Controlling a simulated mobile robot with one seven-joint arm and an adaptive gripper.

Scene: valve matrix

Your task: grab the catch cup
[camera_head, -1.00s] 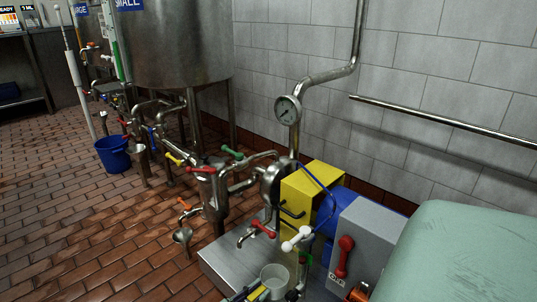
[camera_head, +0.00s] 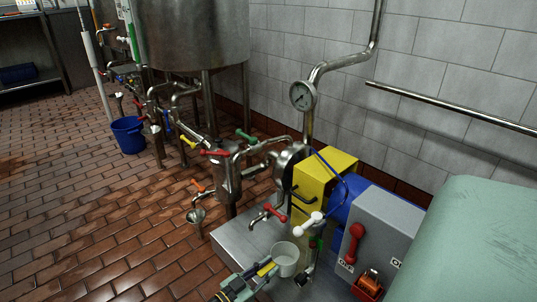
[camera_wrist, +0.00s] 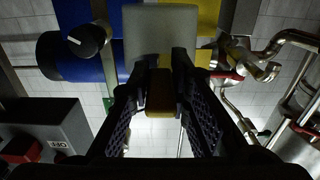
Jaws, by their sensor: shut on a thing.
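The catch cup (camera_head: 285,260) is a pale grey open cup on the metal tray (camera_head: 228,243), below the tap with the red handle (camera_head: 275,213). My gripper (camera_head: 267,269) reaches it from the lower left and is shut at the cup's near side. In the wrist view, the pale cup (camera_wrist: 160,28) is just beyond my fingertips (camera_wrist: 160,62). A brownish block, seemingly its handle (camera_wrist: 160,92), sits between the two fingers. Whether the cup's base touches the tray cannot be told.
A white-handled valve (camera_head: 308,222) and a yellow box (camera_head: 325,180) stand close to the cup. A grey switch box (camera_head: 376,228) with a red lever is to the right. A blue bucket (camera_head: 128,134) stands on open floor.

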